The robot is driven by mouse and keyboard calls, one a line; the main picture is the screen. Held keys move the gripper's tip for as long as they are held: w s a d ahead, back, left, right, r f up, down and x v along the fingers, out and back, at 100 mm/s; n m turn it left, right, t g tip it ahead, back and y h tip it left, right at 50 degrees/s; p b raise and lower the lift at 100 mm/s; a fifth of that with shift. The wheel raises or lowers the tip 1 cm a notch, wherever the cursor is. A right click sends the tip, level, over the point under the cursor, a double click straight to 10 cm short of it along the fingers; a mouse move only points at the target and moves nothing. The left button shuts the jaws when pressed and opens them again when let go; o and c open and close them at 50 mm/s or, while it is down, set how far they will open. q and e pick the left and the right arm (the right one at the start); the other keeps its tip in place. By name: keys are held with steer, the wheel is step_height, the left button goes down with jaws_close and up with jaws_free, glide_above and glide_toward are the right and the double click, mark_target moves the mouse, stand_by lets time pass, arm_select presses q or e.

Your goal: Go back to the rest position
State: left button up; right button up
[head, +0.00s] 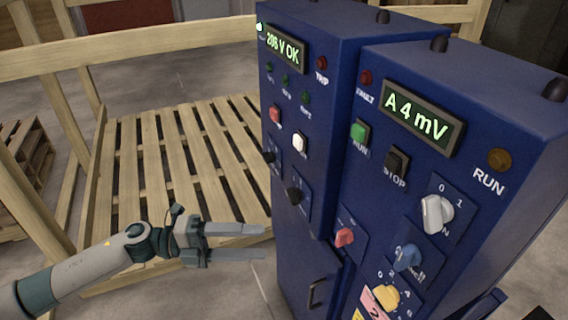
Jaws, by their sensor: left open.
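My left gripper (250,243) is at the lower middle of the head view. Its arm comes in from the lower left. The two fingers are apart and empty, pointing right toward the blue cabinets. In the picture the fingertips end just left of the left cabinet's front; I cannot tell the exact gap. My right gripper is not in view.
Two blue control cabinets stand at the right, the left one (338,92) reading "206 V OK", the right one (510,130) reading "A 4 mV". They carry buttons, lamps and knobs. A wooden slatted pallet (165,150) with rails lies behind my left arm. Grey floor shows around.

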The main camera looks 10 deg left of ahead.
arm_select(q)
steer(key=w+a+f+n+t+y, duration=0.35)
steer(key=w+f+n+t, duration=0.2)
steer(key=f, duration=0.35)
steer(key=w+a+f+n+t+y, duration=0.3)
steer(key=w+a+f+n+t, duration=0.15)
steer(key=w+f+n, duration=0.35)
steer(key=s+a+f+n+g+y, duration=0.1)
steer(key=s+a+f+n+y, duration=0.15)
steer(key=f, duration=0.55)
steer(key=s+a+f+n+y, duration=0.2)
steer(key=s+f+n, duration=0.1)
steer(key=f, duration=0.6)
steer(key=s+a+f+n+g+y, duration=0.1)
steer(key=s+a+f+n+y, duration=0.2)
steer(key=f, duration=0.5)
steer(key=s+f+n+g+y, duration=0.3)
steer(key=s+f+n+g, duration=0.15)
steer(key=s+f, duration=1.45)
steer(key=s+d+f+n+g, duration=0.1)
steer(key=s+d+f+g, duration=0.1)
steer(key=s, duration=0.6)
steer(key=s+d+f+n+g, duration=0.2)
steer(key=s+d+f, duration=0.1)
steer(key=s, duration=0.6)
steer(key=s+d+f+n+g, duration=0.1)
steer(key=s+f, duration=0.3)
steer(key=s, duration=0.5)
steer(key=shift+d+g, duration=0.45)
steer(key=shift+d, duration=0.25)
